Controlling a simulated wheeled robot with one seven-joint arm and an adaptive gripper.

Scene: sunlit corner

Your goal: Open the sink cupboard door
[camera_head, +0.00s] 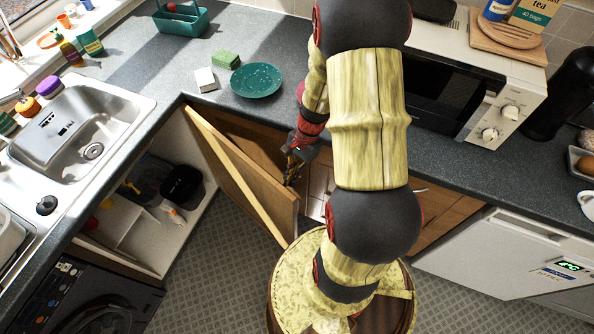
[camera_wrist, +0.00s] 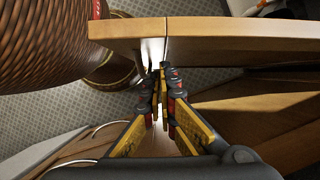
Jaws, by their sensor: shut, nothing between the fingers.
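The wooden sink cupboard door (camera_head: 245,178) stands well open in the head view, swung out from the corner under the worktop. The sink cupboard (camera_head: 140,215) beneath the sink shows its white inside. My gripper (camera_head: 292,174) is low on the right side of the door, close to its free end. In the wrist view my gripper (camera_wrist: 164,72) has its fingers together and empty, pointing at the wooden edge of a panel (camera_wrist: 235,42). I cannot tell whether the fingertips touch the wood.
The steel sink (camera_head: 75,120) is at left, above a dark appliance (camera_head: 95,300). A green plate (camera_head: 256,80) and sponge (camera_head: 225,59) lie on the worktop. A microwave (camera_head: 490,100) stands at right. The patterned floor (camera_head: 215,265) is clear before the door.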

